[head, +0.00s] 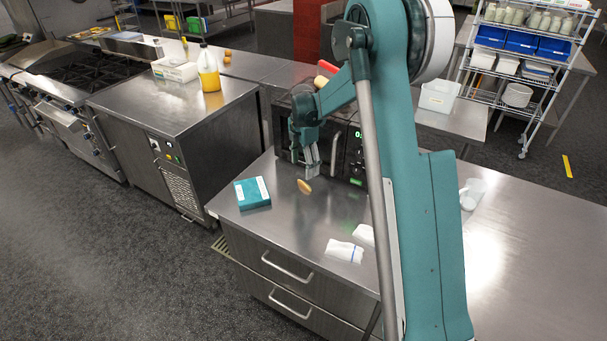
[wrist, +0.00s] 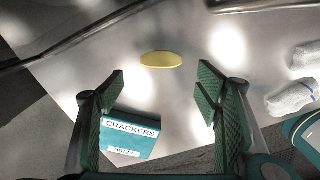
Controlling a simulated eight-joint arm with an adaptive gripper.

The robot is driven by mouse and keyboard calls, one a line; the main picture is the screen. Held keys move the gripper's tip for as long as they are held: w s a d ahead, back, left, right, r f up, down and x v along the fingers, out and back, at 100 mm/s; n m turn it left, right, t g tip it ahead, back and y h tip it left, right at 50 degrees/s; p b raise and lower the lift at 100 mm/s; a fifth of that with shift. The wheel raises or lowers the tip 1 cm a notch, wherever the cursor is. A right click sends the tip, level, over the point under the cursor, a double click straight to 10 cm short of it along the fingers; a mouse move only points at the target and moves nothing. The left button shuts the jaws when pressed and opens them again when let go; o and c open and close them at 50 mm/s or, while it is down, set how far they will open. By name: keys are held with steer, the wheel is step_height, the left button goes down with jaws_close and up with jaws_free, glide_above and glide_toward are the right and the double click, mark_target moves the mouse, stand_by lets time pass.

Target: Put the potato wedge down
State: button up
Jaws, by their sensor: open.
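The potato wedge (head: 304,187) is a small yellow-tan piece lying on the steel counter (head: 300,222), right of the teal box. It also shows in the wrist view (wrist: 161,59), flat on the bare metal beyond my fingertips. My gripper (head: 312,165) is above the counter close to the wedge. In the wrist view its two green ribbed fingers (wrist: 160,92) are spread wide with nothing between them. The wedge is apart from both fingers.
A teal crackers box (head: 252,193) lies at the counter's left edge and shows in the wrist view (wrist: 131,134). A black appliance (head: 350,150) stands behind my gripper.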

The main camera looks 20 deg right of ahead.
steer(key=shift+r, duration=1.85)
steer(key=s+a+r+m+t, duration=0.2)
steer(key=s+r+m+t, duration=0.2)
steer(key=s+r+m, duration=1.25)
steer(key=s+m+t, duration=0.1)
steer(key=s+m, duration=0.2)
steer(key=s, duration=1.3)
steer(key=s+a+r+m+t, duration=0.1)
steer(key=s+m+t, duration=0.1)
steer(key=s, duration=1.4)
steer(key=shift+a+r+m, duration=0.15)
steer(key=shift+r+m, duration=0.15)
steer(key=shift+m, duration=0.15)
